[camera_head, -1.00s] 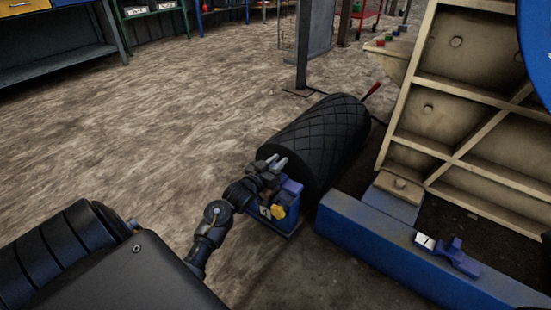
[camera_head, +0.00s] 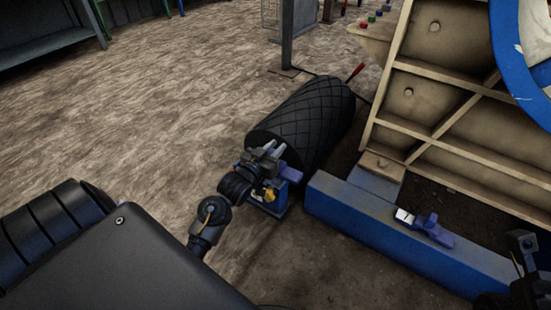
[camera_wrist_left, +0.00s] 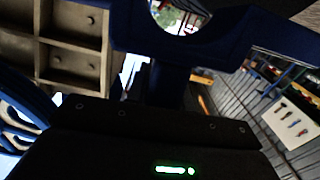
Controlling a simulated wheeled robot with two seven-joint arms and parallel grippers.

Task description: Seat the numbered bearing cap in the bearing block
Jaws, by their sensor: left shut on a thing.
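My left gripper (camera_head: 270,154) is shut on a blue-purple part (camera_head: 290,173), which looks like the bearing cap. In the left wrist view the held part (camera_wrist_left: 237,30) is dark blue with a rounded cut-out. I cannot tell whether it touches the stand, and no number is readable. A purple-blue piece (camera_head: 432,229) with a white plate (camera_head: 404,216) sits on the blue beam; I cannot tell whether it is the bearing block. My right gripper (camera_head: 522,243) is dark at the right edge, its jaws unclear.
A large black ribbed roller (camera_head: 305,120) lies right behind the stand. The long blue beam (camera_head: 360,228) runs to the lower right, below the beige ribbed crusher frame (camera_head: 440,100). A grey post (camera_head: 288,35) stands farther back. The floor at left is open.

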